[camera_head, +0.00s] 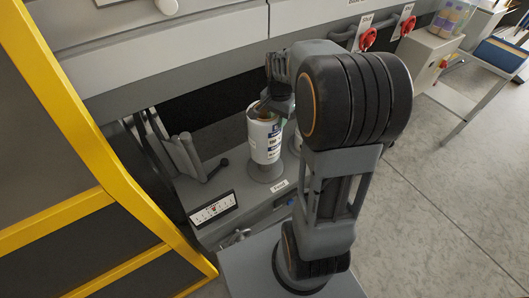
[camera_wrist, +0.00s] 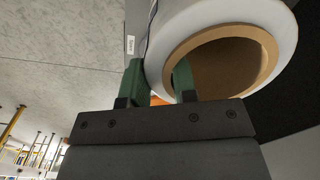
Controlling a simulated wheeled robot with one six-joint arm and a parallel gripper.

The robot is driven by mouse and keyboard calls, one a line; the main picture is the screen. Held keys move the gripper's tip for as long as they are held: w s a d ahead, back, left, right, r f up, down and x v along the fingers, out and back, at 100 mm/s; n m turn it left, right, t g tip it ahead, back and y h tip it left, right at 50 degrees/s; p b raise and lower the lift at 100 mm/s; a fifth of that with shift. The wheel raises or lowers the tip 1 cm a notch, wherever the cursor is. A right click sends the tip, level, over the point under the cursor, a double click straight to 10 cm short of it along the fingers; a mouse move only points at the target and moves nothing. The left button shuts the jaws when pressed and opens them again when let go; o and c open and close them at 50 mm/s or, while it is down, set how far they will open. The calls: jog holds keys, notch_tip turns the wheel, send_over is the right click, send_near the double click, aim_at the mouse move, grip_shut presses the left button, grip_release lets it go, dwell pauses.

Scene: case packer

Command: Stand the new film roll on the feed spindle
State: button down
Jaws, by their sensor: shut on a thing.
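The film roll (camera_head: 265,140) is a white upright cylinder with a printed label, over a round grey base plate (camera_head: 267,173) on the grey machine shelf. I cannot tell whether it rests on the plate, and any spindle inside is hidden. My gripper (camera_head: 262,108) is at the roll's top rim, shut on its wall. In the wrist view the roll (camera_wrist: 222,12) shows its open end and brown cardboard core. The green fingers of my gripper (camera_wrist: 157,84) straddle the wall, one outside and one inside the core.
A small label (camera_head: 280,186) is on the shelf edge before the plate. Red handles (camera_head: 368,40) are at upper right.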

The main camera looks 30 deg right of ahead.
aim_at(277, 138)
jog(key=shift+w+d+f, duration=0.1)
jog(key=shift+f, duration=4.75)
jog(key=c, duration=0.9)
grip_release()
